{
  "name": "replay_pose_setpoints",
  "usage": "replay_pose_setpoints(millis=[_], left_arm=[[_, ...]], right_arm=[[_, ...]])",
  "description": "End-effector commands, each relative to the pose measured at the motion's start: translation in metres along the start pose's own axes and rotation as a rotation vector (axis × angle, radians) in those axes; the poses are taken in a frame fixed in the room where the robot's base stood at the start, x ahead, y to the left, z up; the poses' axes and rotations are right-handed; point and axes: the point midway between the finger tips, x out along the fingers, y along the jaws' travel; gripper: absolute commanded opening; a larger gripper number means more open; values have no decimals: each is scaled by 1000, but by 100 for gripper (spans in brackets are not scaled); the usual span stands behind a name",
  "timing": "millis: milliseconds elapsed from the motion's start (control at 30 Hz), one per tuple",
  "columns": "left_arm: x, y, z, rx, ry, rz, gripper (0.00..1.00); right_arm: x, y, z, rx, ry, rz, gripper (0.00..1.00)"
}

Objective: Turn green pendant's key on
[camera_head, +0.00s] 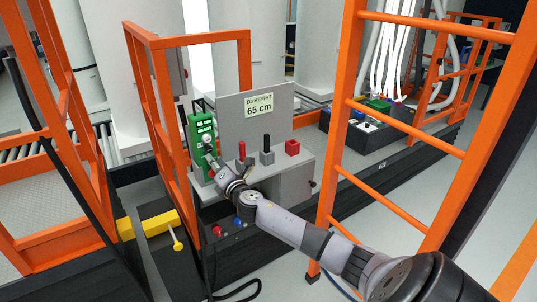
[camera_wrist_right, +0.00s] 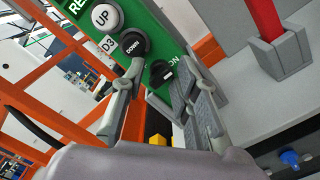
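The green pendant (camera_head: 198,128) stands upright at the left end of a grey control panel. The right wrist view shows its green face (camera_wrist_right: 163,28) close up, with a white UP button (camera_wrist_right: 104,15), a black DOWN button (camera_wrist_right: 133,43) and a black key switch (camera_wrist_right: 161,73) beside an ON label. My right gripper (camera_head: 213,165) is at the pendant's lower part. In the wrist view its fingers (camera_wrist_right: 155,82) are spread, with the key switch between and just beyond them. I cannot tell whether a finger touches it. My left gripper is not in view.
A sign reading 65 cm (camera_head: 259,106) stands behind a red lever (camera_head: 242,150), a black lever (camera_head: 267,143) and a red block (camera_head: 292,147). Orange rails (camera_head: 146,110) rise left of the pendant, and an orange ladder (camera_head: 338,130) rises right of the panel.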

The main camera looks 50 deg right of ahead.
Motion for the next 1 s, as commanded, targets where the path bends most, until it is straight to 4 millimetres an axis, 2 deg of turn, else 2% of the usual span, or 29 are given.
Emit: replay_pose_setpoints(millis=[33,200,467,533,1000], left_arm=[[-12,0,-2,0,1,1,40],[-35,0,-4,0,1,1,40],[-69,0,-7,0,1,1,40],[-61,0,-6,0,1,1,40],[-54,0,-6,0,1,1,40]], right_arm=[[0,5,5,-132,0,-2,30],[0,11,4,-521,0,-1,30],[0,14,1,-980,0,-1,30],[-14,6,-4,-974,3,0,30],[-105,5,-6,-964,5,0,30]])
